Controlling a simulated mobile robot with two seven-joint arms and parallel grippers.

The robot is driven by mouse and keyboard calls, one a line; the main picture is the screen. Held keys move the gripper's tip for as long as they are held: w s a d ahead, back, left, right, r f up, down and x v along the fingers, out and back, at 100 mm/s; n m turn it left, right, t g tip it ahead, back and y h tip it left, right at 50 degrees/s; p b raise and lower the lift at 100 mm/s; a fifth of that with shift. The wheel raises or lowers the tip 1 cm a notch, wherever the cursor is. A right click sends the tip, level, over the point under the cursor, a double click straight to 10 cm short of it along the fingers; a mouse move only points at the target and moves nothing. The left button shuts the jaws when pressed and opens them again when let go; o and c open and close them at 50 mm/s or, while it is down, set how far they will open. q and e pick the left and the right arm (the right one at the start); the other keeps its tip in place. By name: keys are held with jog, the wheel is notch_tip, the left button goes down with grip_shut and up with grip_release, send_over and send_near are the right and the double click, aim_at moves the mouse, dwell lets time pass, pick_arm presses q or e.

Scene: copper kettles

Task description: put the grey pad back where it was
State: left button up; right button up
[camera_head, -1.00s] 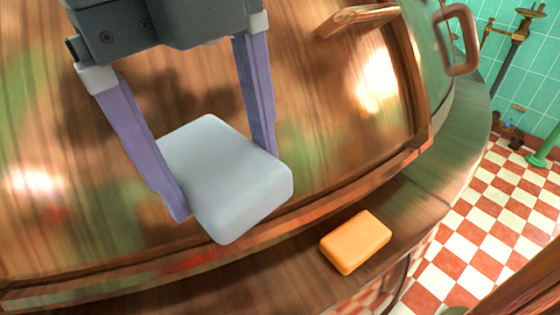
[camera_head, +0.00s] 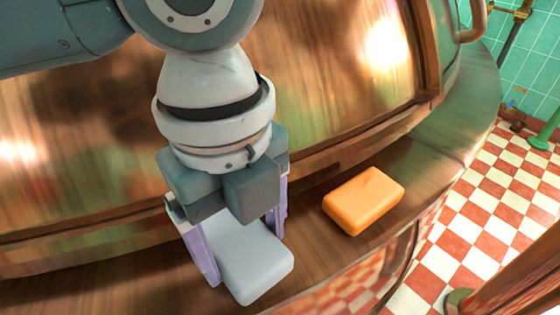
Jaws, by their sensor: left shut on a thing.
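The grey pad (camera_head: 252,262) is a pale block with rounded edges, low in the middle of the head view. My left gripper (camera_head: 246,254) comes down from above and is shut on the pad, with one purple finger on each side of it. The pad is over the copper ledge, left of the orange block. I cannot tell whether it touches the ledge. The pad's far end is hidden under the gripper body. My right gripper is not in view.
An orange block (camera_head: 363,200) lies on the copper ledge (camera_head: 430,150), right of the pad with a gap between. The large copper kettle body (camera_head: 330,80) rises behind. The ledge drops off at the front right to a red and white checkered floor (camera_head: 490,220).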

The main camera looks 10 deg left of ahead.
aim_at(248, 264)
pick_arm(q)
jog(key=shift+f+b, duration=0.65)
jog(key=shift+f, duration=1.55)
jog(key=o, duration=1.2)
jog(key=shift+f, duration=0.1)
jog(key=shift+c, duration=0.2)
notch_tip(248, 264, up, 12)
jog(key=p, duration=0.3)
jog(key=shift+w+a+p, duration=0.15)
jog(key=shift+p, duration=0.2)
jog(key=s+d+f+n+t+h, duration=0.2)
jog(key=s+d+f+n+h, duration=0.25)
jog(key=n, duration=0.55)
jog(key=s+a+n+y, duration=0.1)
jog(key=s+a+n, duration=0.1)
jog(key=a+n, duration=0.2)
jog(key=s+a+f+n+t+y, duration=0.1)
jog(key=s+a+n+y, duration=0.1)
jog(key=a+n, duration=0.3)
jog(key=s+a+f+n+y, duration=0.1)
jog(key=s+a+n, duration=0.2)
jog(key=a+n, duration=0.1)
jog(key=shift+s+a+f+n+t+y, duration=0.1)
jog(key=shift+a+n+t+y, duration=0.3)
jog(key=shift+a, duration=0.4)
